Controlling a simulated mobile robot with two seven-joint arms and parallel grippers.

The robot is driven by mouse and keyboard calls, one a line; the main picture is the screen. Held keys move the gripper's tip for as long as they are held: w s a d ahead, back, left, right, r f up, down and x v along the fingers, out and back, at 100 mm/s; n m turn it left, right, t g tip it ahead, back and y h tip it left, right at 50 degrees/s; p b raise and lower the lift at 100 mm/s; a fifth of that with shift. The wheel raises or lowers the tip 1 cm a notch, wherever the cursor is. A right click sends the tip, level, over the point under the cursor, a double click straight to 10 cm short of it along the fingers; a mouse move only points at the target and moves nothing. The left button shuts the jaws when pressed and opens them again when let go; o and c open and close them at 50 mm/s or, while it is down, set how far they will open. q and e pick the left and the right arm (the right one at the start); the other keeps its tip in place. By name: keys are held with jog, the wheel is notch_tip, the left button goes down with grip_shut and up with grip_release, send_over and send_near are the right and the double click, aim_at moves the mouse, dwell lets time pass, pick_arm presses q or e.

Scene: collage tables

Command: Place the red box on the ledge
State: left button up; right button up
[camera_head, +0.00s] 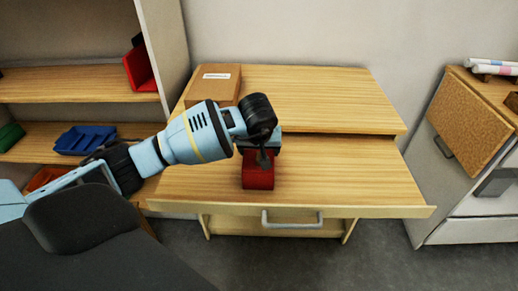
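The red box (258,172) is on the lower wooden desktop (340,180), left of the middle and close to the front edge. My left gripper (262,157) reaches in from the left and points down at the red box. Its fingers overlap the box's upper part in this view, and the wrist hides part of the box's top. I cannot tell whether the fingers grip it. The raised wooden ledge (320,95) runs along the back of the desk, above the lower desktop. My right gripper is not in view.
A cardboard box (215,84) with a white label stands at the ledge's left end; the ledge's middle and right are clear. A shelf (80,84) with bins is at left. A cabinet (470,125) stands at right. A drawer handle (292,219) sits below the desktop.

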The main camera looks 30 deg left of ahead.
pick_arm(q)
jog(key=o, duration=1.3)
jog(key=shift+f, duration=0.1)
jog(key=shift+s+r, duration=0.1)
jog(key=shift+r, duration=0.45)
jog(key=p+v, duration=0.1)
jog(key=v, duration=1)
jog(key=shift+d, duration=0.15)
